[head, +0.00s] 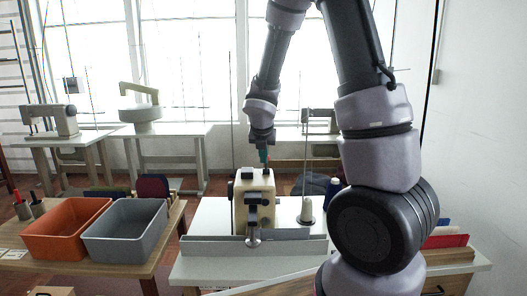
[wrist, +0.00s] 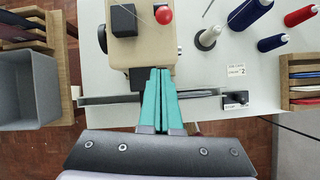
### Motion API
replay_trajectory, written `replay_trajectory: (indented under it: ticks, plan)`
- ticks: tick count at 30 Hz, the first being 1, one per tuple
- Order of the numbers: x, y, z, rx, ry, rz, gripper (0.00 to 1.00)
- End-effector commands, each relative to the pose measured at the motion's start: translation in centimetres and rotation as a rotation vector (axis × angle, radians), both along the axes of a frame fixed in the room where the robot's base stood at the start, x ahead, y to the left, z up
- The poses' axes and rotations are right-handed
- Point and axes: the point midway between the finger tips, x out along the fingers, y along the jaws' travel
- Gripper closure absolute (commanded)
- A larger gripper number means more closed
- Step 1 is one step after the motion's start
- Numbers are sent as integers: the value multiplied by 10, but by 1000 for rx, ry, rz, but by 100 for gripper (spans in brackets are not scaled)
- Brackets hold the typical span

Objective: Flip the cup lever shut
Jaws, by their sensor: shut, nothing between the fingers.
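The cream sewing machine (head: 255,182) stands on the white table in the head view, with dark blocks and a metal part (head: 253,237) on its near face. The wrist view shows the machine's cream body (wrist: 155,55) with a black block (wrist: 123,20) and a red knob (wrist: 163,15). I cannot tell for certain which part is the cup lever. My gripper (head: 264,158) is above the back of the machine in the head view. Its teal fingers (wrist: 160,72) are together and empty, over the machine's edge beside a dark block in the wrist view.
A grey rail (wrist: 200,95) crosses the table (head: 205,262). A small dark box (wrist: 235,100) sits below a label (wrist: 236,71). Orange (head: 65,230) and grey bins (head: 125,232) stand left.

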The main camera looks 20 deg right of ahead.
Motion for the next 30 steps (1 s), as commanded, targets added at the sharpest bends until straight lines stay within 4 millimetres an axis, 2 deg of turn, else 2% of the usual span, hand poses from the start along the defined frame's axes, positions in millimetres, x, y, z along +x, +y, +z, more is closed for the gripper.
replay_trajectory:
  ticks: [3,10,24,30]
  plan:
    - [9,-3,-17,-2,2,1,100]
    - [22,-8,-40,-2,1,1,100]
    - [51,-23,-30,2,-3,-4,100]
    - [56,-25,-29,1,-1,-2,100]
